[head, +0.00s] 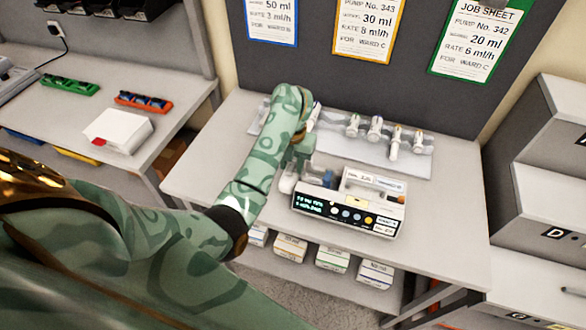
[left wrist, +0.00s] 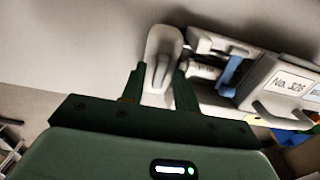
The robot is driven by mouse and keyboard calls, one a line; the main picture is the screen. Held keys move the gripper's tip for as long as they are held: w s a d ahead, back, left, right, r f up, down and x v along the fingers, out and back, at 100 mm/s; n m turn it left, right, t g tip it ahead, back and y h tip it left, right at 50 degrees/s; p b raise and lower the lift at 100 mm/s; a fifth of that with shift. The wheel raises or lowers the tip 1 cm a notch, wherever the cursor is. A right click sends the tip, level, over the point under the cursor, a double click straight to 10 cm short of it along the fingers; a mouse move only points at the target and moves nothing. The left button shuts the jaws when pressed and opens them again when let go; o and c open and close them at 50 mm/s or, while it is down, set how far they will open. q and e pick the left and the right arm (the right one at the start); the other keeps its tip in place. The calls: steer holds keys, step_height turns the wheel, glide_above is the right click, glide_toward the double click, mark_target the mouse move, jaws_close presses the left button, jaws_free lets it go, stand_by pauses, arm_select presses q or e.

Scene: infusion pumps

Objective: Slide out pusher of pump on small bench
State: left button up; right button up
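The pump (head: 345,208) lies on the small bench (head: 450,240), its lit display and round buttons facing me. Its white pusher (head: 287,184) sticks out at the pump's left end. My left gripper (head: 291,165) is at that end, coming down from above. In the left wrist view the pusher (left wrist: 163,50) stands between the two dark green fingers (left wrist: 160,85), which appear to press on both its sides. A blue part (left wrist: 232,72) and a labelled white part of the pump (left wrist: 285,90) show to its right. My right gripper is not in view.
A rack with several white fittings (head: 375,130) stands behind the pump. Job sheets (head: 367,28) hang on the grey panel. A left-hand table bears a white box (head: 118,130) and coloured trays (head: 70,85). Drawers (head: 550,185) stand at right. The bench is clear left of the pump.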

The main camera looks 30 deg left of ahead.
arm_select(q)
steer(key=c, duration=0.6)
steer(key=shift+o, duration=0.2)
steer(key=shift+a, duration=0.15)
steer(key=shift+s+a, duration=0.15)
steer(key=shift+a, duration=0.3)
steer(key=shift+s+a+p, duration=0.25)
steer(key=shift+a, duration=0.75)
steer(key=shift+s+a+p, duration=0.25)
steer(key=shift+a, duration=0.8)
steer(key=shift+s+a+p, duration=0.25)
steer(key=shift+a, duration=1)
steer(key=o, duration=0.6)
steer(key=shift+c, duration=0.2)
steer(key=shift+r, duration=0.1)
